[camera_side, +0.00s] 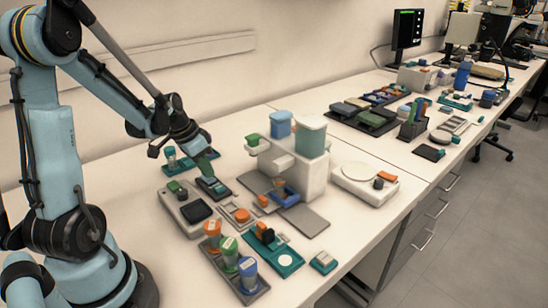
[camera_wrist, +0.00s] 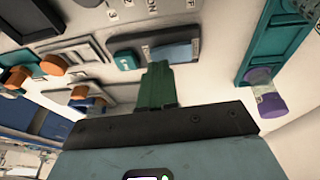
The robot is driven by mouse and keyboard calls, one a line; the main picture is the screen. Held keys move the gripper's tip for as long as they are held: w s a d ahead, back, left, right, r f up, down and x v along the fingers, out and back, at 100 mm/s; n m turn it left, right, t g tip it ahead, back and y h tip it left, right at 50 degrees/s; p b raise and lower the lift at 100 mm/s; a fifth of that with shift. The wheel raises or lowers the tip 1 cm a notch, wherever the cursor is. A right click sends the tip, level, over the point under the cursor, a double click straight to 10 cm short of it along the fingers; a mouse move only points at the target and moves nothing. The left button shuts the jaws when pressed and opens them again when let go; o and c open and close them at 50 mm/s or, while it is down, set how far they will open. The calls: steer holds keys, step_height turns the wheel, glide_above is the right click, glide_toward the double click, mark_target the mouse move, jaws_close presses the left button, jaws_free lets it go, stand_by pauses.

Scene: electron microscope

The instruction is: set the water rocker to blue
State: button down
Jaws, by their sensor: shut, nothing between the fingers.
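A dark rectangular housing (camera_wrist: 155,48) lies just ahead of my fingertips in the wrist view. It has a light blue face (camera_wrist: 176,52) at its right and a small teal part (camera_wrist: 124,61) at its left; I take it to be the water rocker. Its printed labels are too small to read, and I cannot tell which way it is tipped. In the side view the same dark housing (camera_side: 213,188) appears below my gripper (camera_side: 203,162). My green fingers (camera_wrist: 158,72) are shut and empty, with their tips close to the housing's near edge; contact is unclear.
Orange-knobbed parts (camera_wrist: 52,65) sit left of the housing in the wrist view. A teal holder (camera_wrist: 275,45) and a purple-ended cylinder (camera_wrist: 262,85) are at right. In the side view a white block with containers (camera_side: 303,172) stands to the right. A grey device (camera_side: 188,207) is nearby.

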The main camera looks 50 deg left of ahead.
steer(key=shift+d+f, duration=0.1)
steer(key=shift+f, duration=0.15)
steer(key=shift+d+f+y, duration=0.25)
steer(key=shift+f+y, duration=0.1)
steer(key=shift+y, duration=0.15)
steer(key=shift+a, duration=0.2)
steer(key=shift+a+r, duration=0.2)
steer(key=shift+a, duration=0.4)
steer(key=shift+r, duration=0.45)
steer(key=w+d+v, duration=0.1)
steer(key=v, duration=1.2)
steer(key=shift+d, duration=0.4)
